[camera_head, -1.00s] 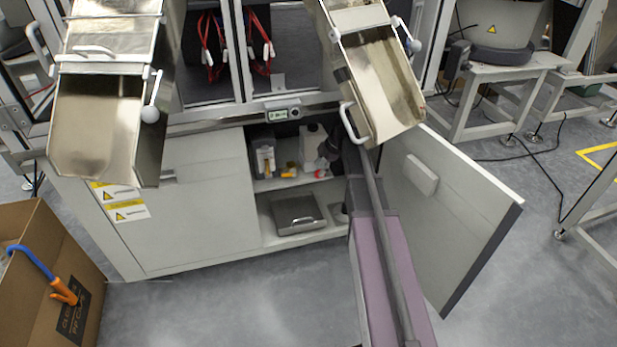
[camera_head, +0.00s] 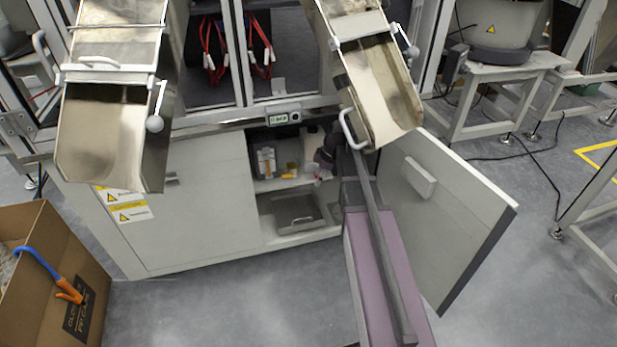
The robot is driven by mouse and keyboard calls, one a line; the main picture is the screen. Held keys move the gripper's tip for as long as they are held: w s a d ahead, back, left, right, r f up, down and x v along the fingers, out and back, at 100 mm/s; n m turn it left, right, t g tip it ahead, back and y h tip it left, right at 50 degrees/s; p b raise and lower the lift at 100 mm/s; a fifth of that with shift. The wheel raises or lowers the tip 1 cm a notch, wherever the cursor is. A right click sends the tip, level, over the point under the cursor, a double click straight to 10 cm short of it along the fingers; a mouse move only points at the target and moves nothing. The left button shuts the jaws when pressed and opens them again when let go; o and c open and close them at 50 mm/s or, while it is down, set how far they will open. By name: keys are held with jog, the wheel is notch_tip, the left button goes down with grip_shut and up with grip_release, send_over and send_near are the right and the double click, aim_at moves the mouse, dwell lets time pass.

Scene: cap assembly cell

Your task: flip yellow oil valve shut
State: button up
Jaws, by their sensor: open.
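Small yellow parts (camera_head: 291,170) show inside the open cabinet, on its upper shelf; they are too small for me to tell which is the oil valve or how it is turned. A small red and white part (camera_head: 321,175) is just to their right. My gripper (camera_head: 319,164) is dark and small in view, open, at the right side of the cabinet opening, close to the red part and to the right of the yellow parts. Contact cannot be made out. My arm and the right metal chute hide part of that area.
The cabinet door (camera_head: 440,205) stands open on the right. Two metal chutes, left (camera_head: 100,135) and right (camera_head: 383,90), hang over the front. A grey-white container (camera_head: 265,161) and a flat grey box (camera_head: 296,212) are inside. A cardboard box (camera_head: 40,240) stands at lower left.

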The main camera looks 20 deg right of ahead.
jog(key=s+a+r+m+h+p, duration=0.1)
jog(key=s+a+r+m+p, duration=0.2)
jog(key=s+r+m+p, duration=0.3)
jog(key=s+a+r+m+h+p, duration=0.1)
jog(key=s+a+r+m+p, duration=0.3)
jog(key=s+r+m+p, duration=0.2)
jog(key=shift+s+a+r+g+h+p, duration=0.35)
jog(key=shift+s+p, duration=0.4)
jog(key=shift+s, duration=0.35)
jog(key=shift+s, duration=0.1)
dwell(0.4)
jog(key=s, duration=0.1)
jog(key=s+m, duration=0.1)
jog(key=s, duration=0.1)
jog(key=shift+s+a+m+g+h, duration=0.25)
jog(key=shift+s+m+g+h, duration=0.1)
jog(key=shift+m, duration=0.05)
jog(key=shift+s, duration=0.1)
